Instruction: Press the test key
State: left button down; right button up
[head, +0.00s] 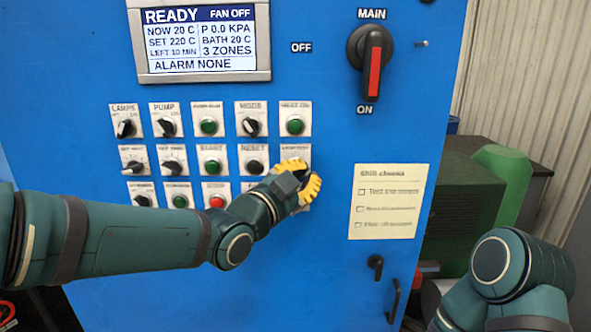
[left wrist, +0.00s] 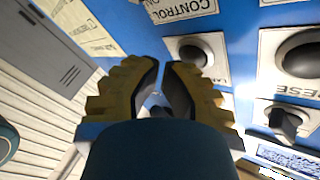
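My left gripper (head: 306,186) is in front of the right-hand column of the blue control panel, over its second and third rows. In the left wrist view its yellow fingers (left wrist: 163,68) come together at the tips with nothing between them. A black round button (left wrist: 192,52) on a white plate, its label mostly hidden, lies just beyond the fingertips; I take it for the test key. Its plate (head: 294,153) shows above the gripper in the head view, with blurred lettering. Whether the fingers touch the button I cannot tell. My right gripper is out of view.
The black reset button (head: 255,167) is left of the gripper, and a green button (head: 295,125) is above it. The red stop button (head: 217,201) is lower left. The display (head: 200,40) reads READY. A main switch (head: 371,58) and a paper checklist (head: 388,201) are to the right.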

pick_arm(q)
jog(key=shift+w, duration=0.35)
dwell(0.7)
jog(key=shift+s+b, duration=0.1)
jog(key=shift+b, duration=0.25)
jog(key=shift+s+f+b, duration=0.1)
jog(key=shift+s+b, duration=0.3)
jog(key=shift+b, duration=0.05)
jog(key=shift+s, duration=0.3)
jog(key=s+b, duration=0.3)
jog(key=s, duration=0.2)
dwell(0.6)
